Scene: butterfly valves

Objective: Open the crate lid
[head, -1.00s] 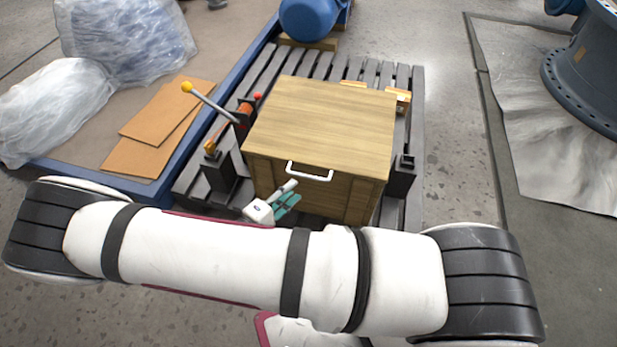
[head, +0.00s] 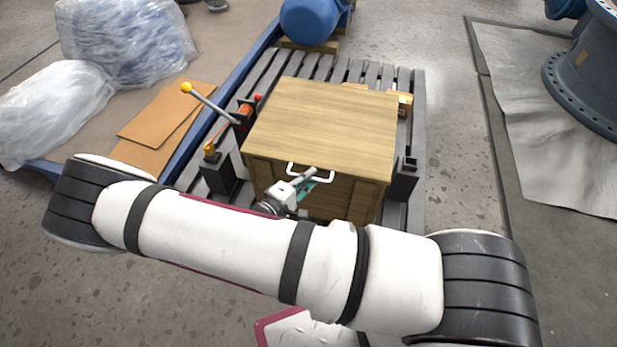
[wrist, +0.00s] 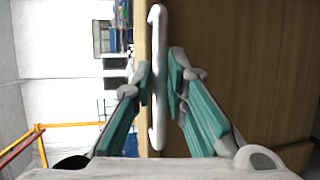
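The wooden crate (head: 350,192) stands on a dark slatted pallet, with its flat lid (head: 325,115) lying shut on top. A white handle (head: 326,180) sits at the lid's front edge. In the wrist view the white handle (wrist: 158,80) runs upright along the edge of the wood. My gripper (head: 312,182) is at the crate's front, by the handle. In the wrist view my gripper (wrist: 161,82) has its green-padded fingers apart, one on each side of the handle, with the handle between the tips. Whether a pad touches the handle I cannot tell.
A lever with a yellow ball (head: 187,88) stands left of the crate on the pallet (head: 412,210). Black brackets (head: 405,180) flank the crate. A blue motor (head: 310,20) is behind.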

